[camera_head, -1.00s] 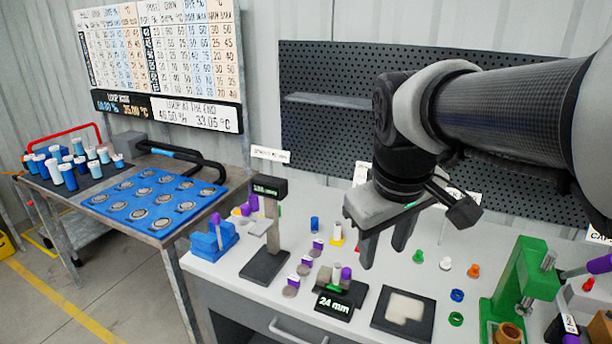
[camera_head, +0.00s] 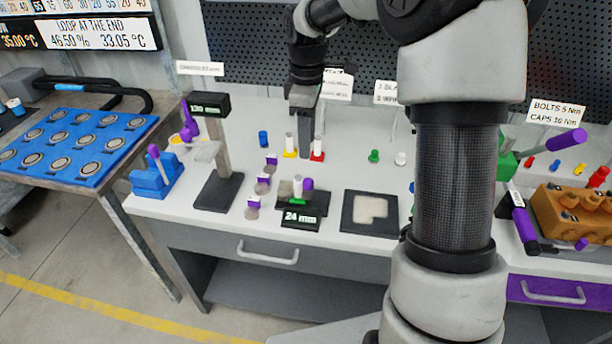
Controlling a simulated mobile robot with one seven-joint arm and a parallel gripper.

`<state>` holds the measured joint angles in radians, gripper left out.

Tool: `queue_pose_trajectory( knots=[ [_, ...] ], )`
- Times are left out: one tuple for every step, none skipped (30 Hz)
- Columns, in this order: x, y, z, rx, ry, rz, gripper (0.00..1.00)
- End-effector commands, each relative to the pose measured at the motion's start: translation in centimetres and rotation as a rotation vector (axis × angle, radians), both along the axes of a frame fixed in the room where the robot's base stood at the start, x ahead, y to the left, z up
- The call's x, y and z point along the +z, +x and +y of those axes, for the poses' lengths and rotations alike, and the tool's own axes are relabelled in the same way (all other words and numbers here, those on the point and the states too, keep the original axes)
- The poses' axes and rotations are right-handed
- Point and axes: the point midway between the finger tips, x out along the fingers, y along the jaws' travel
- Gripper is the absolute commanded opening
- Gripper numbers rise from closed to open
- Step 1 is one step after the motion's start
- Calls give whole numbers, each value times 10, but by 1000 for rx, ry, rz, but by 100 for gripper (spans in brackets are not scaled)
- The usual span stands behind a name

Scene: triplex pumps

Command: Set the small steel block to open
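A small grey block (camera_head: 285,191), which may be the steel block, sits on a dark base behind the "24 mm" display (camera_head: 300,217). A white cylinder and a purple-topped piece stand beside it. It is too small for me to tell its setting. My gripper (camera_head: 307,156) points down at the back of the bench, by the white cylinders on yellow and red bases, behind and slightly right of the block. I see it nearly edge-on, so its opening is hidden. Nothing visible hangs from it.
A tall stand with a "120 mm" display (camera_head: 209,104) rises left of the block. A blue holder (camera_head: 158,178) is further left. A dark square tray (camera_head: 347,222) lies right of the block. An orange-brown pump block (camera_head: 572,213) is at the right. My arm hides part of the bench.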

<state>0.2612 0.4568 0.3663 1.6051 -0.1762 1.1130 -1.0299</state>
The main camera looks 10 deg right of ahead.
Motion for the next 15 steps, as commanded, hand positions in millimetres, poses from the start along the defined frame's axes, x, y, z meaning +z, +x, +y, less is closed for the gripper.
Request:
queue_pose_trajectory(
  knots=[
    [-14,-1,0,1,0,4,40],
    [-21,-1,0,1,0,5,40],
    [-30,-1,0,1,-1,4,40],
    [-36,-1,0,1,0,4,40],
    [-43,-1,0,1,0,4,40],
    [-52,-1,0,0,0,5,40],
    [-58,-1,0,0,1,4,40],
    [-65,-1,0,-1,-1,4,40],
    [-73,-1,0,0,0,4,40],
    [-79,-1,0,0,0,4,40],
    [-85,-1,0,0,-1,4,40],
    [-92,-1,0,0,0,2,40],
    [-97,-1,0,0,0,3,40],
    [-101,-1,0,0,0,2,40],
    [-106,-1,0,0,0,2,40]
  ],
)
